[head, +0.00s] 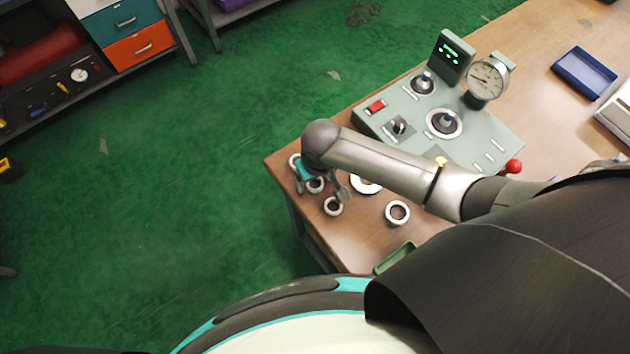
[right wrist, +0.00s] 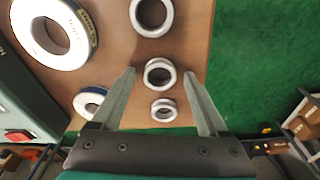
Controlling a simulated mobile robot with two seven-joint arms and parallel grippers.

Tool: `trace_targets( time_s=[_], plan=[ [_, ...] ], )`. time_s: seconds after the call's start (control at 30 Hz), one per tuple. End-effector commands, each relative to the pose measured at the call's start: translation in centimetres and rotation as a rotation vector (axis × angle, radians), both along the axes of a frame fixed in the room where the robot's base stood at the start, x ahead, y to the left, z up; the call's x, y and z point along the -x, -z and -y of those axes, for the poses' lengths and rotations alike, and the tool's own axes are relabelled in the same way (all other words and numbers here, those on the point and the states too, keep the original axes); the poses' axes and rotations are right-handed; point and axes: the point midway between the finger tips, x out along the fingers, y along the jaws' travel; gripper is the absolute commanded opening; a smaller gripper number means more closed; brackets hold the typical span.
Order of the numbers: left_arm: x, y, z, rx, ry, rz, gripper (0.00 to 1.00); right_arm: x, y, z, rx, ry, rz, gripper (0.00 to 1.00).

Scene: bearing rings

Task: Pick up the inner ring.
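Several pale metal rings lie on the wooden table; I cannot tell for sure which is called the inner ring. My right gripper (head: 322,190) is above the small rings near the table's left edge. In the right wrist view its two fingers are open and apart, with a small ring (right wrist: 160,64) between the fingertips. Another small ring (right wrist: 164,101) lies nearer the palm, and a further ring (right wrist: 152,28) lies beyond the tips. In the head view one small ring (head: 333,207) shows beside the gripper, and others are partly hidden by it. My left gripper is not in view.
A larger ring (head: 398,204) lies to the right, and another ring (head: 366,190) is partly under my arm. A grey-green test panel (head: 470,140) with a dial gauge (head: 487,80) stands behind. A green tray (head: 394,257) sits at the front edge. A blue tray (head: 584,74) is far right.

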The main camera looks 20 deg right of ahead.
Motion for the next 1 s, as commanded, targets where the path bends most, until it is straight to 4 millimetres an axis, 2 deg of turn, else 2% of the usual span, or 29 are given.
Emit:
trace_targets(
  time_s=[0.07, 0.67, 1.0],
  plan=[
    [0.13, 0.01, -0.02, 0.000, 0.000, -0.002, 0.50, -0.01, -0.02, 0.01, 0.000, 0.000, 0.000, 0.67],
    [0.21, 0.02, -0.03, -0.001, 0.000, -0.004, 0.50, 0.01, -0.02, 0.04, 0.001, 0.000, 0.000, 0.00],
    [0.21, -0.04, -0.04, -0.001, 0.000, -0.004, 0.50, -0.01, -0.18, 0.03, 0.000, 0.000, 0.000, 0.00]
  ],
)
